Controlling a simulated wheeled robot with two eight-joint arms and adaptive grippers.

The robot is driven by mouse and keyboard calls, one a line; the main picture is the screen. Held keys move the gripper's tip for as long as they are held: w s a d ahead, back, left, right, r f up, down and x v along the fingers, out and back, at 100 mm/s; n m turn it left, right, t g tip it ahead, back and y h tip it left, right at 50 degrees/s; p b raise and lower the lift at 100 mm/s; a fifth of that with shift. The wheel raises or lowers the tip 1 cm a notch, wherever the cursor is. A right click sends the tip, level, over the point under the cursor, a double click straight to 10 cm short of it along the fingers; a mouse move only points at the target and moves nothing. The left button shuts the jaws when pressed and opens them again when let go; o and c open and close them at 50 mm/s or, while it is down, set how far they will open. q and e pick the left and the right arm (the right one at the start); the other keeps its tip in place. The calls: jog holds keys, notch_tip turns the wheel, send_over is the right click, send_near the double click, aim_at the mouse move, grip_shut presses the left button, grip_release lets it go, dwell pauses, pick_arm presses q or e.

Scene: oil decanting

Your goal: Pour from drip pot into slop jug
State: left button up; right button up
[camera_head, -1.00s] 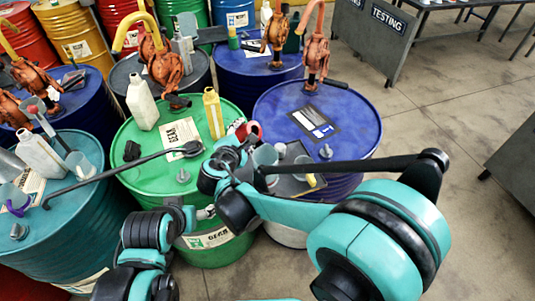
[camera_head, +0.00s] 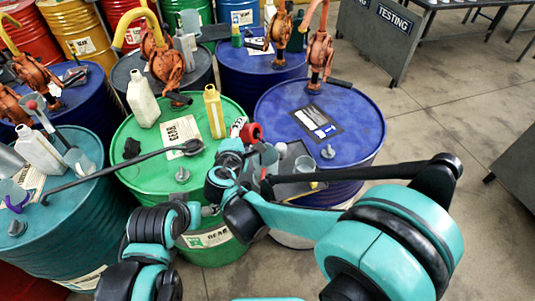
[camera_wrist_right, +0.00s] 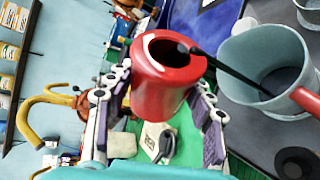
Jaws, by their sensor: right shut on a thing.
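My right gripper (camera_head: 236,150) is shut on a red, open-topped pot, which I take for the drip pot (camera_head: 252,133). In the right wrist view the drip pot (camera_wrist_right: 166,92) sits between the two fingers (camera_wrist_right: 165,115), its dark mouth facing the camera. In the head view it looks tilted, its mouth towards the right. A grey, wide-mouthed jug, likely the slop jug (camera_wrist_right: 262,65), stands just right of the pot in the wrist view, apart from it; my arm partly hides it in the head view (camera_head: 305,165). No liquid stream shows. My left gripper is not visible.
A black rod with a red end (camera_wrist_right: 305,98) crosses before the jug. The green drum (camera_head: 155,180) holds a yellow bottle (camera_head: 214,110), a white bottle (camera_head: 142,98) and a long black-handled tool (camera_head: 120,170). The blue drum (camera_head: 355,130) has bare room on top.

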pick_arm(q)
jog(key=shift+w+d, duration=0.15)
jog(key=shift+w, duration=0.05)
pick_arm(e)
jog(key=shift+r+y, duration=0.1)
jog(key=shift+y, duration=0.2)
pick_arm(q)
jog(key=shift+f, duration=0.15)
pick_arm(e)
jog(key=shift+m, duration=0.3)
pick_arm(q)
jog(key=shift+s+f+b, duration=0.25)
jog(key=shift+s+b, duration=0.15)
pick_arm(e)
jog(key=shift+s+d, duration=0.1)
jog(key=shift+d, duration=0.1)
